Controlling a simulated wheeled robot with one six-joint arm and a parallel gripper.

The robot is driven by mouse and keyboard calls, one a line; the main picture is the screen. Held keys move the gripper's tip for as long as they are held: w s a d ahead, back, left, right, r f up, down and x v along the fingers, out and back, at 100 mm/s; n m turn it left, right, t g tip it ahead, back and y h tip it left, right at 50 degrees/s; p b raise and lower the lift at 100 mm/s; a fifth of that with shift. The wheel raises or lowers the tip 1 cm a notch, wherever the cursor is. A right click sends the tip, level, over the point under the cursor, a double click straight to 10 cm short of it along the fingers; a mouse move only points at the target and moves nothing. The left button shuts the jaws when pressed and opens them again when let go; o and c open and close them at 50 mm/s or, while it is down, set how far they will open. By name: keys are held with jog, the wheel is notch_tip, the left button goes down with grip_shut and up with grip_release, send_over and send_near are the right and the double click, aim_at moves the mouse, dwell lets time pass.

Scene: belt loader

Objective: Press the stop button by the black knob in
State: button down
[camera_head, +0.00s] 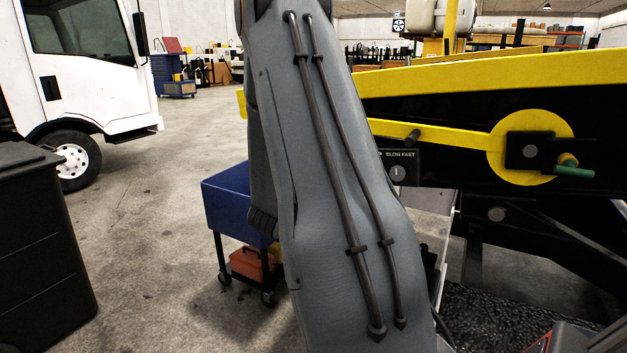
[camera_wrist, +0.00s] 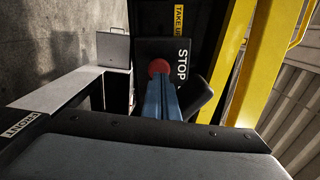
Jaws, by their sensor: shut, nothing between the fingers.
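In the wrist view the red stop button (camera_wrist: 158,67) sits on a dark panel beside a white STOP label (camera_wrist: 183,51). My gripper (camera_wrist: 159,80) has its blue fingers shut together, with nothing between them. The fingertips overlap the lower edge of the button in this view; I cannot tell whether they touch it or how far it is pressed. A dark angled piece (camera_wrist: 202,98) lies right of the fingers; I cannot tell whether it is the black knob. In the head view my arm covers the middle, and neither the button nor my gripper shows.
In the head view, a SLOW FAST dial (camera_head: 397,172) and a yellow lever (camera_head: 455,136) are on the loader's side. A blue cart (camera_head: 228,205) stands behind my arm. A black bin (camera_head: 45,255) and white truck (camera_head: 95,80) are left, with open floor between.

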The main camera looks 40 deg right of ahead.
jog(key=shift+p+x, duration=0.3)
jog(key=shift+x, duration=0.8)
jog(key=shift+b+x, duration=0.9)
jog(key=shift+r, duration=0.1)
jog(key=shift+a, duration=0.1)
jog(key=b+v, duration=0.3)
jog(key=v, duration=1.1)
jog(key=shift+b, duration=0.35)
